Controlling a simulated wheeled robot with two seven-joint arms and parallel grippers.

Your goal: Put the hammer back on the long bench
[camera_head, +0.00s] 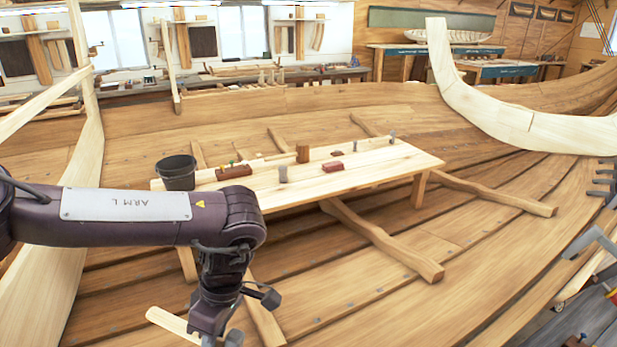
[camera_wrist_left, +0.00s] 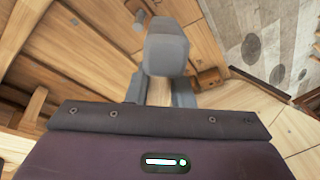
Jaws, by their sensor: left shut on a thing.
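My left gripper (camera_head: 213,330) hangs low at the bottom of the head view, in front of the near left side of the low bench. In the left wrist view the gripper (camera_wrist_left: 160,95) is shut on the hammer, with its grey head (camera_wrist_left: 166,52) just beyond the fingers and a bit of pale handle between them. A long pale wooden bench (camera_head: 375,166) stands mid-view. My right gripper is not in view.
On the bench are a dark bucket (camera_head: 177,173) at the left end, a reddish-brown block (camera_head: 234,171), a grey cylinder (camera_head: 283,174), a brown block (camera_head: 303,153) and a red block (camera_head: 333,166). Its right front top is clear.

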